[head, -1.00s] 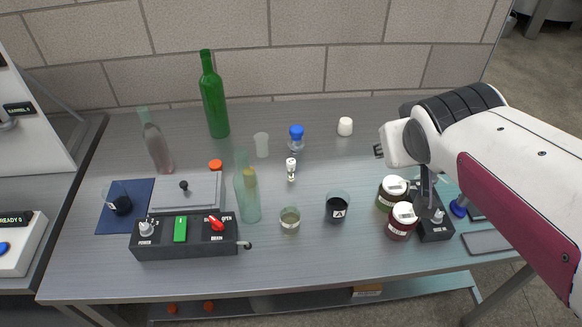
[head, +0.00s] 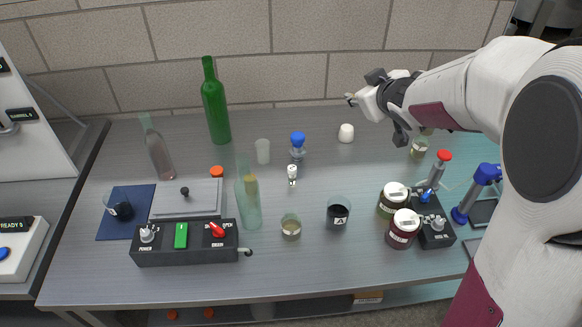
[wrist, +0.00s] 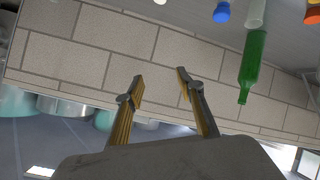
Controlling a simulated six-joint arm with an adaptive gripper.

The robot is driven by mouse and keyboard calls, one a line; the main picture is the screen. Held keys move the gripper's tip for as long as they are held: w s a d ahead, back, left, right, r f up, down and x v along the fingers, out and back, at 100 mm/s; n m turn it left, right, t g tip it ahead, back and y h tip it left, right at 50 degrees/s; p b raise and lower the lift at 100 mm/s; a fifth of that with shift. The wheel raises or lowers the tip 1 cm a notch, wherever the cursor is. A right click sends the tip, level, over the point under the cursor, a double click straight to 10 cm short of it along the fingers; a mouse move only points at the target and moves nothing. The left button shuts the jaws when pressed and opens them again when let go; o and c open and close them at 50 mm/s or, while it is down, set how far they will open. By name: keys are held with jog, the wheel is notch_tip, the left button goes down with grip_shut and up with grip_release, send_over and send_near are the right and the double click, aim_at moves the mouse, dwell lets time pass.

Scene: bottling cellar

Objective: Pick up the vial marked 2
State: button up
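A small clear vial with a white cap (head: 292,175) stands upright near the middle of the table in the head view. Its label is too small to read, so I cannot tell if it bears a 2. A blue-capped small bottle (head: 298,146) stands just behind it. My gripper (head: 350,98) is raised at the back of the table, right of the vial and near the wall. In the wrist view my gripper (wrist: 160,82) is open, with nothing between its fingers and the wall behind them.
A green bottle (head: 215,105) stands at the back left, and a clear bottle (head: 249,200) stands left of the vial. A glass (head: 291,228) and a dark-filled beaker (head: 338,213) stand in front. Two jars (head: 403,229) and a black device (head: 437,235) are at the right.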

jog(key=w+a+f+n+y, duration=0.3)
jog(key=w+a+f, duration=0.1)
jog(key=w+f, duration=0.15)
jog(key=n+g+y, duration=0.4)
jog(key=g+y, duration=0.2)
jog(key=y, duration=0.3)
send_near(292, 173)
jog(key=w+a+f, duration=0.1)
jog(key=w, duration=0.1)
jog(key=w+a+f, duration=0.1)
jog(key=w+a, duration=0.1)
jog(key=shift+a+f, duration=0.15)
jog(key=shift+a, duration=0.2)
jog(key=shift+s+a+f, duration=0.1)
jog(key=shift+s+f, duration=0.15)
jog(key=shift+f, duration=0.1)
jog(key=shift+x, duration=2.5)
grip_shut()
